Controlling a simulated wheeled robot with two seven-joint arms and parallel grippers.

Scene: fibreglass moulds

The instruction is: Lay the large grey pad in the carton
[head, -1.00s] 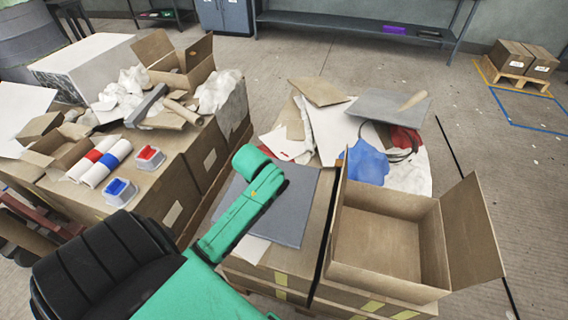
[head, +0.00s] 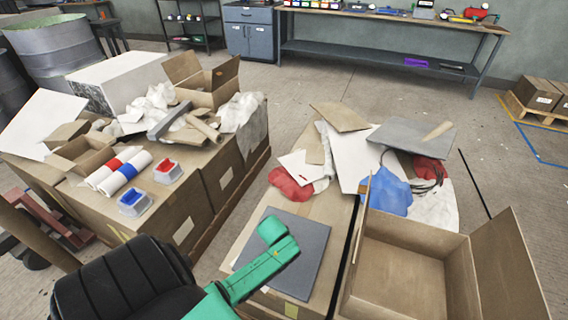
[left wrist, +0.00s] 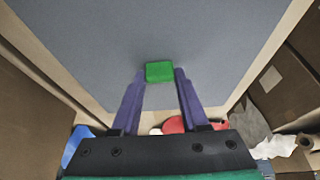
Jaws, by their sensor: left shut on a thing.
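The large grey pad (head: 312,250) is flat over the cardboard boxes left of the carton. It fills much of the left wrist view (left wrist: 200,35). I cannot tell whether it touches the boxes. My left gripper (left wrist: 160,73) is shut on a small green block (left wrist: 159,71) at the pad's face. In the head view my green arm covers part of the pad, and the fingers are hidden. The open carton (head: 412,232) stands right of the pad, flaps up. Its visible inside is empty. My right gripper is not in view.
Behind the pad lie a red cloth (head: 290,185), a blue cloth (head: 386,192), loose sheets and a grey board (head: 408,134). The carton's right flap (head: 505,265) sticks up. Cluttered boxes (head: 180,205) stand left across a floor gap.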

